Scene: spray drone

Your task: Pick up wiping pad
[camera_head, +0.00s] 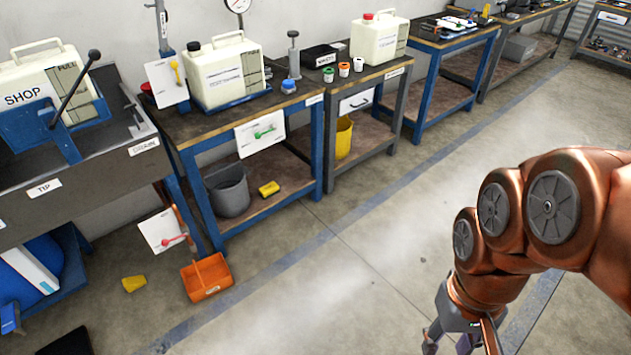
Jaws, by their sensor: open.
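A small yellow block that looks like a pad (134,284) lies on the floor at the lower left. A second yellow pad-like block (268,188) lies on the lower shelf of the blue-framed bench, beside a grey bucket. I cannot tell which of them is the wiping pad. My gripper (448,346) is at the bottom edge, right of centre, partly cut off by the frame. It is open, over bare floor, and well apart from both yellow blocks. No held thing shows in it.
An orange dustpan (206,276) stands on the floor near the floor block. The grey bucket (228,190) sits on the bench shelf. Benches with jugs (225,75) and tools line the wall. A dark tilting stand (85,165) is at left. The middle floor is clear.

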